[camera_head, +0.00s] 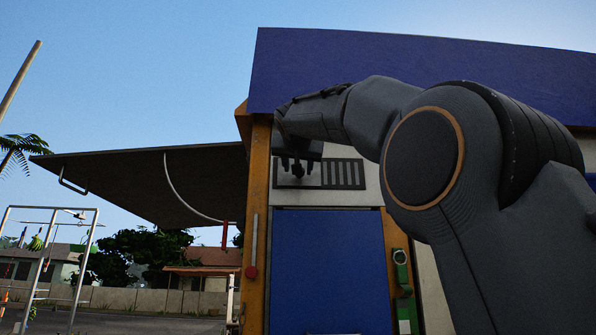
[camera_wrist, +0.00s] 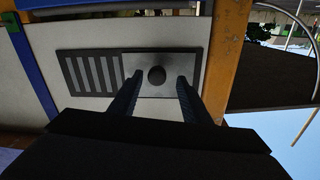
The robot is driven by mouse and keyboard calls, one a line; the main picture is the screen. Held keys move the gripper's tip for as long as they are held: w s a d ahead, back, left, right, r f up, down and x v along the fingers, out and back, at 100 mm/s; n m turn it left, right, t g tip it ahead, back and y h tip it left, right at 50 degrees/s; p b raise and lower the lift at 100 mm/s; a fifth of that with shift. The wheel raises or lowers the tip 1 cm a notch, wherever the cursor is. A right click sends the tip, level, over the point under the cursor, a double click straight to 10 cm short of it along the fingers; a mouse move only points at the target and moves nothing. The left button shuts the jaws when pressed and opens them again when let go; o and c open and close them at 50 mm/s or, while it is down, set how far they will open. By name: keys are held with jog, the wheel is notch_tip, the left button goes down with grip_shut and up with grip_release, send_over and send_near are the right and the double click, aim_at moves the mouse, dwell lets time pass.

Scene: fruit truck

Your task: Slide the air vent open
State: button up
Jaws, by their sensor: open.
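The air vent (camera_head: 343,174) is a dark rectangular panel with vertical slots, set in the white wall above the blue door. In the wrist view, the vent (camera_wrist: 91,74) shows its slots on the left and a plain sliding plate (camera_wrist: 183,66) with a round dark knob (camera_wrist: 157,75) on the right. My gripper (camera_head: 297,170) is in front of the knob's end of the vent. In the wrist view, my gripper (camera_wrist: 158,84) is open, with one finger on each side of the knob. I cannot tell whether either finger touches the knob.
A blue door (camera_head: 327,270) is below the vent. An orange post (camera_head: 258,215) stands close to its left, and a green latch (camera_head: 402,280) is at the right. A dark raised awning (camera_head: 160,180) extends left. A metal rack (camera_head: 60,255) stands far left.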

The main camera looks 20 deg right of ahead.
jog(key=b+v, duration=0.2)
jog(key=v, duration=0.4)
jog(key=shift+s+b, duration=0.3)
jog(key=w+a+f+n+g+y, duration=0.15)
jog(key=w+f, duration=0.25)
jog(key=f, duration=0.8)
jog(key=w+f+n+g+y, duration=0.1)
jog(key=w+f+g, duration=0.2)
jog(key=f, duration=0.9)
notch_tip(320, 180, down, 23)
jog(key=s+n+g, duration=0.2)
jog(key=g, duration=0.1)
jog(key=s+f+g+y, duration=0.15)
jog(key=s+f, duration=0.35)
jog(key=f, duration=0.5)
jog(key=s+f+g, duration=0.3)
jog(key=s+f, duration=0.2)
jog(key=f, duration=0.6)
jog(key=s+f+g, duration=0.2)
jog(key=s+f, duration=0.7)
jog(key=s, duration=0.2)
jog(key=s+f+g+y, duration=0.1)
jog(key=s+f+g, duration=0.1)
jog(key=s+f, duration=0.7)
jog(key=s, duration=0.2)
jog(key=shift+s+d+n+g, duration=0.2)
jog(key=shift+s+n+g, duration=0.15)
jog(key=shift+g, duration=0.05)
jog(key=shift+f, duration=0.1)
